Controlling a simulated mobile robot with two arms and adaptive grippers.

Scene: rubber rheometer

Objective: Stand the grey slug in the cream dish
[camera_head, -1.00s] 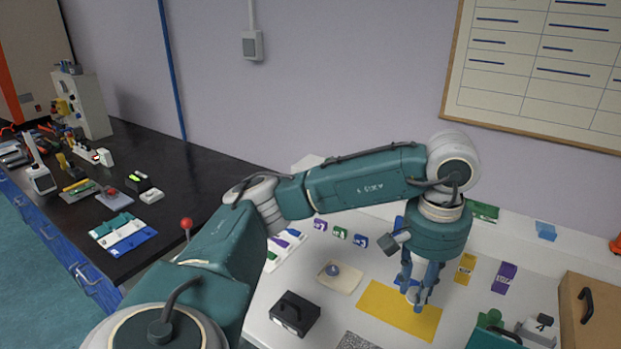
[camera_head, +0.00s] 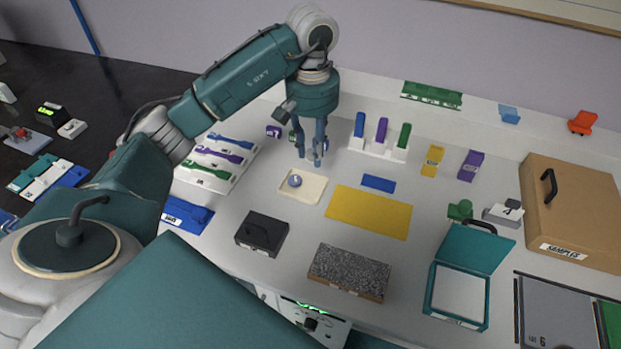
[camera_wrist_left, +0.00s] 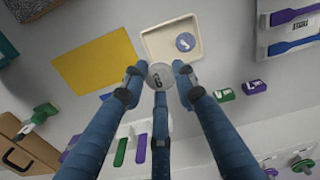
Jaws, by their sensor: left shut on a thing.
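The cream dish (camera_head: 314,192) lies on the white bench, left of the yellow mat. A round blue-grey piece (camera_head: 295,181) sits in it, toward its left side; in the left wrist view the dish (camera_wrist_left: 153,44) also holds this marked disc (camera_wrist_left: 185,41). My left gripper (camera_head: 313,157) points down just behind the dish in the head view. Its fingers are shut on the grey slug, a pale round piece with a dark mark on its end (camera_wrist_left: 159,75). In the wrist view the slug appears just outside the dish's edge. My right gripper is out of view.
The yellow mat (camera_head: 368,212) and a blue block (camera_head: 378,183) lie right of the dish. A rack with coloured upright pieces (camera_head: 377,150) stands behind. A black box (camera_head: 262,233) and speckled block (camera_head: 349,272) are in front. A white tray of coloured dumbbells (camera_head: 215,164) is left.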

